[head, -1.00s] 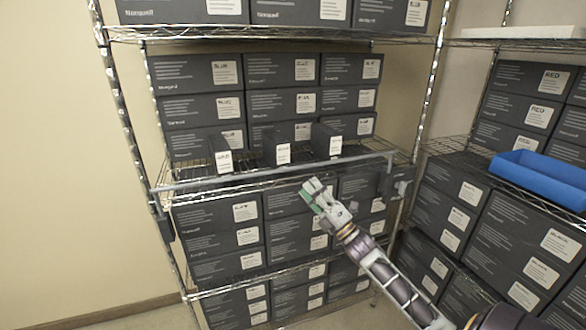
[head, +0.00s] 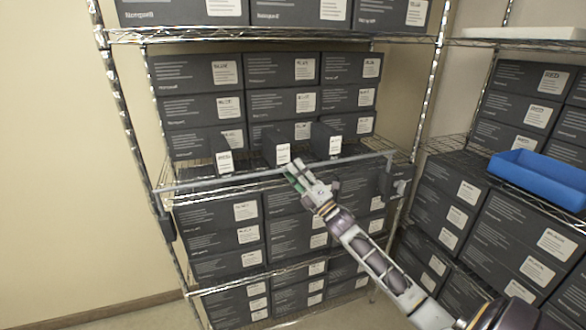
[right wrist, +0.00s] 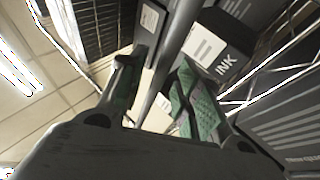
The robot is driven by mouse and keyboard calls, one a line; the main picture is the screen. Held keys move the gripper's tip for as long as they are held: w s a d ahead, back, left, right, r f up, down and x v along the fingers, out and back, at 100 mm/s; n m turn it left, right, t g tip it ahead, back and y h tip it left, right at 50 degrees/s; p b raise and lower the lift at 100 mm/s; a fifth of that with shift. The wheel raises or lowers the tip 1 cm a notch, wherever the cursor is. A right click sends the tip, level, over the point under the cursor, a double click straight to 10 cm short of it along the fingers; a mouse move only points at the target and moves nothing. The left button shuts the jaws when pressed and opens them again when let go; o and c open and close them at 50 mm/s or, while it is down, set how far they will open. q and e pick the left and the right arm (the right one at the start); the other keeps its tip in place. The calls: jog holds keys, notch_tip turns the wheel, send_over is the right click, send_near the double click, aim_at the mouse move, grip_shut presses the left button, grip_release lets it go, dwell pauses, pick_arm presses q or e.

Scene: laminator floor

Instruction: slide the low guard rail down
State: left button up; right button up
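The low guard rail (head: 225,181) is a thin grey bar across the front of the middle shelf, with dark end brackets at left and right. My right gripper (head: 292,170) is at the rail, right of its middle, reaching up from the lower right. In the right wrist view the rail (right wrist: 172,62) runs between the two green-padded fingers of the right gripper (right wrist: 160,90). The fingers are apart, and no firm contact with the bar shows. My left gripper is not in view.
Behind the rail, several narrow dark boxes (head: 276,148) stand on the wire shelf, close to my right fingers. Stacked dark cartons (head: 222,255) fill the shelves below. A blue bin (head: 540,178) sits on the right rack. The left wall side is free.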

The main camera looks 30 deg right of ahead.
jog(key=shift+w+a+r, duration=0.15)
jog(key=shift+w+r, duration=0.2)
jog(key=shift+w, duration=0.2)
grip_shut()
